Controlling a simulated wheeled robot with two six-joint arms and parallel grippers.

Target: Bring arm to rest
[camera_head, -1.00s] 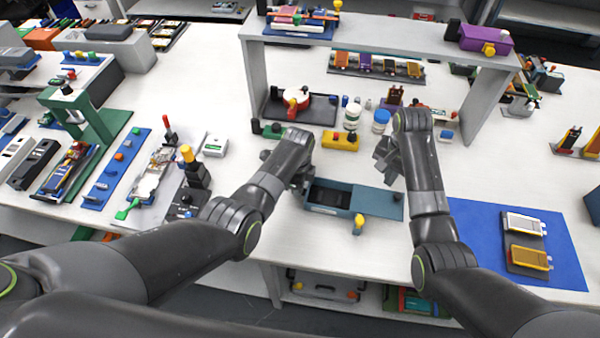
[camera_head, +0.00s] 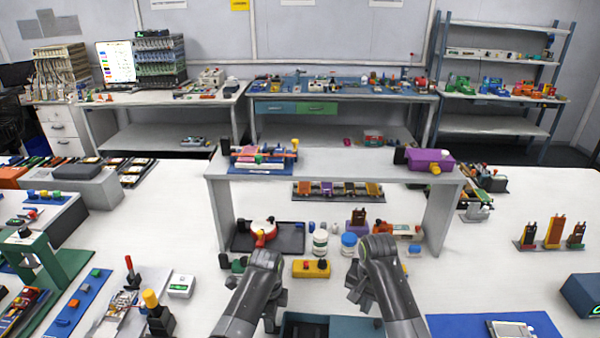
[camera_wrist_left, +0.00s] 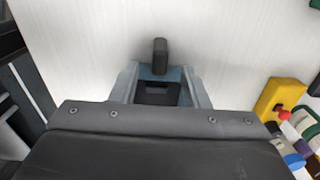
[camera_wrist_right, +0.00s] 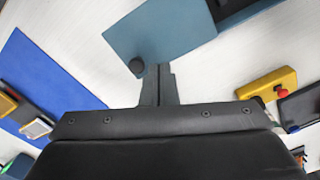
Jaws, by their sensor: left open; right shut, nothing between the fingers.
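My left gripper (camera_head: 272,305) hangs above the white bench near the front middle. In the left wrist view its fingers (camera_wrist_left: 160,88) stand apart, with a teal surface with a dark recess seen between them. My right gripper (camera_head: 360,288) is a little to the right in the head view. In the right wrist view its fingers (camera_wrist_right: 157,85) are shut together with nothing between them. The teal station (camera_head: 345,328) lies at the bottom edge of the head view, mostly cut off; it also shows in the right wrist view (camera_wrist_right: 160,30).
A yellow box (camera_head: 311,268) and white jars (camera_head: 320,243) stand just beyond the grippers. A grey raised shelf (camera_head: 335,162) spans the bench behind them. A blue mat (camera_head: 455,326) with a pouch cell (camera_head: 510,329) lies at front right. The bench is clear between mat and shelf.

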